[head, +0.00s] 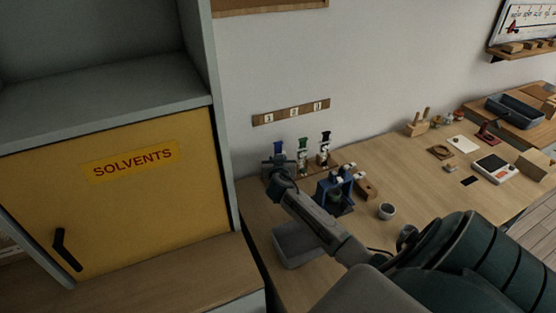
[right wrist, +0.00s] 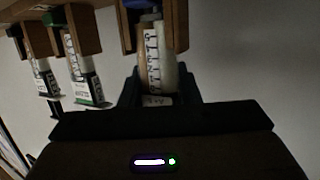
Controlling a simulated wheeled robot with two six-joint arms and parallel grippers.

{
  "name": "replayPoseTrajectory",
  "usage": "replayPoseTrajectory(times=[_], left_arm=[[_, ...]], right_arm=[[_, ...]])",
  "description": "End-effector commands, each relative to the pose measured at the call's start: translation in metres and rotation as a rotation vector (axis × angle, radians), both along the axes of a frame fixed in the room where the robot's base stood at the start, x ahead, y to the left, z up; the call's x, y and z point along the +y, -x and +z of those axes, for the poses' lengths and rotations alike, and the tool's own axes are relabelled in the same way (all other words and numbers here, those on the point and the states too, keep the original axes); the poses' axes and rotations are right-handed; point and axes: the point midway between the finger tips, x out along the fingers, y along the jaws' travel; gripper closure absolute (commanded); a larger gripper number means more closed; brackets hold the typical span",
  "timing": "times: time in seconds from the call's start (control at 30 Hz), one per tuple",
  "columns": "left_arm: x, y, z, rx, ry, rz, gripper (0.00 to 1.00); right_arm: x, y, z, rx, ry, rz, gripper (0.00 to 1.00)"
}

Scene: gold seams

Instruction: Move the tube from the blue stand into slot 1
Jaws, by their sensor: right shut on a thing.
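My right gripper (head: 279,163) reaches from the right to the left end of the wooden rack at the wall. It is shut on a tube (right wrist: 152,55) with dark markings, and the jaws hide its lower part in the wrist view. A blue cap (head: 278,147) shows just above the gripper. A green-capped tube (head: 303,145) and a black-capped tube (head: 325,137) stand to the right. The blue stand (head: 335,195) with white tops is in front. My left gripper is out of view.
A label strip (head: 291,112) is on the wall above the rack. A grey bin (head: 298,245) lies below my arm. A small cup (head: 386,211) and a wooden block (head: 366,188) are near the stand. The yellow solvents cabinet (head: 120,210) bounds the left.

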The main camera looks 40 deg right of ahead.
Motion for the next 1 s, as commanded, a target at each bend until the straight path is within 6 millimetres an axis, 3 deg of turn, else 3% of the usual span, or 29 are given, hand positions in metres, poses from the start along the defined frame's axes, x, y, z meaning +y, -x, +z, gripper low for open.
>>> replayPoseTrajectory(times=[0.87, 0.9, 1.0], left_arm=[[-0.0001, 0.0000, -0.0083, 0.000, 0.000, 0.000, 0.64], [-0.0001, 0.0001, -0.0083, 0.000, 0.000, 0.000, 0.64], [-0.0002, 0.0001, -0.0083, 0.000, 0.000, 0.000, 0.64]], right_arm=[[0.0000, -0.0001, -0.0041, -0.001, 0.001, 0.000, 0.97], [0.0000, -0.0001, -0.0041, -0.001, 0.001, 0.000, 0.65], [0.0000, -0.0001, -0.0041, -0.001, 0.001, 0.000, 0.45]])
